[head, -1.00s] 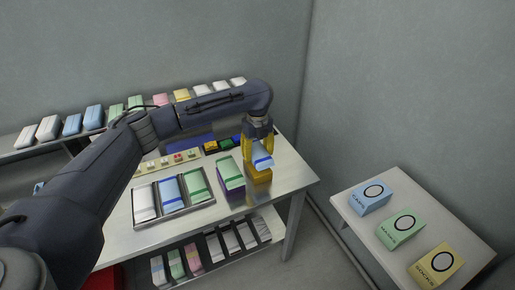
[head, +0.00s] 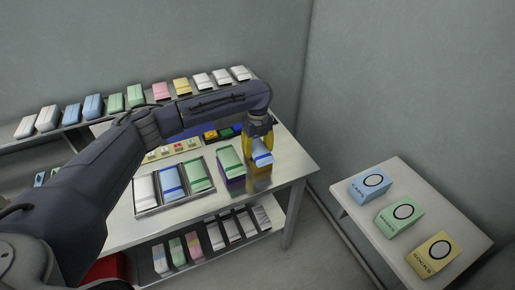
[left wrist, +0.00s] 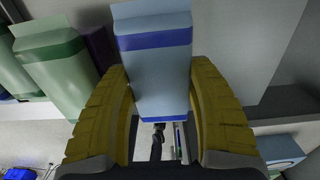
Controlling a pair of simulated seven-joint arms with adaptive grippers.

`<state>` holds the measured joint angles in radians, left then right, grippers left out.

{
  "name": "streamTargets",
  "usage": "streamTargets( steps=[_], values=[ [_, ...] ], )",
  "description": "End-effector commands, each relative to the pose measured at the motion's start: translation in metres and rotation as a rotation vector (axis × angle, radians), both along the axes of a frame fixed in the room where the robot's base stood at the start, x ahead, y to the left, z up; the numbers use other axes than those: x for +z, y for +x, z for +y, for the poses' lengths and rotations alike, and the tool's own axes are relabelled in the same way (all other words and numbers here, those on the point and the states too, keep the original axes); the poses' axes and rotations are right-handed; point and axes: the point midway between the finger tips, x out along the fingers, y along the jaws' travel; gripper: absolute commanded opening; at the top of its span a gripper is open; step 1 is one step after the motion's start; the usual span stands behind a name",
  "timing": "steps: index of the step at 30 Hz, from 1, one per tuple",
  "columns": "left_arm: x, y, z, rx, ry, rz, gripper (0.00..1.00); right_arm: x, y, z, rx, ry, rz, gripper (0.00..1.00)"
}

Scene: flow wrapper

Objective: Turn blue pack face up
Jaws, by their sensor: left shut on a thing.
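A light blue pack with a dark blue band (head: 261,158) is held in my left gripper (head: 257,144) at the right end of the table. Another blue pack (head: 171,184) lies in the middle compartment of a grey tray (head: 173,207), between a white and a green pack. My right gripper is not in view.
Several packs line the back shelf (head: 40,149) and the lower shelf. A side table at right bears blue, green and yellow boxes (head: 370,187).

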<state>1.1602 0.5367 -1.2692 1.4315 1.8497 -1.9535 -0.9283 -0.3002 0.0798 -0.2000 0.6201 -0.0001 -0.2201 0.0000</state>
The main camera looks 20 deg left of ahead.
Motion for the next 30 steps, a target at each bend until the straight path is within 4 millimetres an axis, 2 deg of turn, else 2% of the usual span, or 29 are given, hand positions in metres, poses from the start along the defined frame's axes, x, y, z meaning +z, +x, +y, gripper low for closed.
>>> streamTargets(
  steps=[26,27,30],
  values=[
    [-0.0037,0.0001,-0.0002,0.000,0.000,0.000,0.22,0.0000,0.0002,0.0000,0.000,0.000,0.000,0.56],
    [-0.0037,0.0001,-0.0002,0.000,0.000,0.000,0.59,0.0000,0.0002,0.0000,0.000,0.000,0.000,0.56],
    [-0.0037,0.0001,-0.0002,0.000,0.000,0.000,0.71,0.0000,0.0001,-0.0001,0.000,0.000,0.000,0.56]
  ],
)
